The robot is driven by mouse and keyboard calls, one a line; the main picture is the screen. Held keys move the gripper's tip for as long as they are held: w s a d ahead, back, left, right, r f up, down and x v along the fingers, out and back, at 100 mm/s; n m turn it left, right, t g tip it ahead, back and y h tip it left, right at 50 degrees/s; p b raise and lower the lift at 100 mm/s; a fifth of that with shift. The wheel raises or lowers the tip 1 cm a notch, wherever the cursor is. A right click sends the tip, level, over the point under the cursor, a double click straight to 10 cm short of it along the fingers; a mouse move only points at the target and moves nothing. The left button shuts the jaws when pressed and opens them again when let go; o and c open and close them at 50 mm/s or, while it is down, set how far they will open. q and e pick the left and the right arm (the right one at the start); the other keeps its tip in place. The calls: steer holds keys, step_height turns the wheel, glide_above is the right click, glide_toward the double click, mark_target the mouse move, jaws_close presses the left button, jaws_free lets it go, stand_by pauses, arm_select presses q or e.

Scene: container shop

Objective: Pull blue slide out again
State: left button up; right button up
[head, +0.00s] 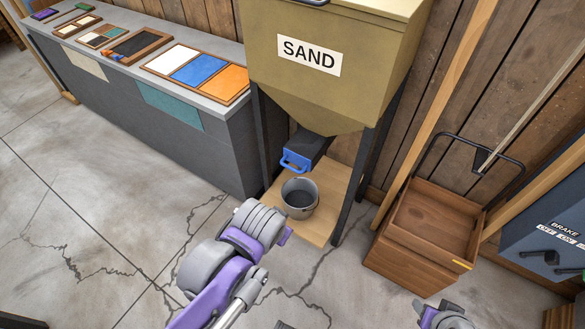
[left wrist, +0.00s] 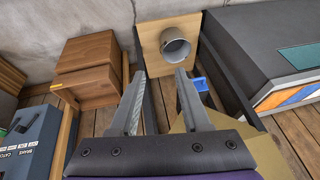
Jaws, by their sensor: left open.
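The blue slide (head: 295,161) sits under the chute of the sand hopper (head: 330,75), its handle loop facing out. Part of it shows in the left wrist view (left wrist: 200,84), right of the fingers. A grey metal bucket (head: 299,197) stands on a wooden board below it. The bucket's inside looks dark. My left gripper (left wrist: 160,74) is open and empty, apart from the slide. In the head view my own wrist mostly hides its fingers. My right gripper (head: 447,316) shows only partly at the bottom edge, and its jaws cannot be made out.
Dark legs (head: 350,185) flank the bucket. A grey counter (head: 190,130) with colored trays runs along the left. A wooden cart (head: 425,235) with a black handle and a blue brake box (head: 550,220) stand at right. The concrete floor at left is clear.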

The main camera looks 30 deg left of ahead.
arm_select(q)
steer(key=w+a+f+m+y+b, duration=0.2)
steer(key=w+a+f+m+b, duration=0.1)
steer(key=w+f+b, duration=0.15)
steer(key=m+t+y+b, duration=0.1)
steer(key=m+y+b, duration=0.6)
steer(key=y+b, duration=0.55)
glide_toward(293, 170)
steer(key=a+h+b, duration=0.1)
steer(key=h, duration=0.1)
steer(key=shift+y, duration=0.25)
steer(key=x, duration=0.3)
steer(key=b+x, duration=0.1)
steer(key=x, duration=0.3)
steer(key=r+x, duration=0.1)
steer(key=x, duration=0.2)
steer(key=shift+w+a+b, duration=0.2)
steer(key=shift+a+b, duration=0.1)
steer(key=shift+b, duration=0.05)
arm_select(e)
step_height(293, 170, down, 24)
steer(key=shift+s+g, duration=0.25)
steer(key=shift+g, duration=0.15)
arm_select(q)
steer(key=shift+c, duration=0.3)
arm_select(e)
steer(key=shift+r, duration=0.1)
arm_select(q)
jaws_close()
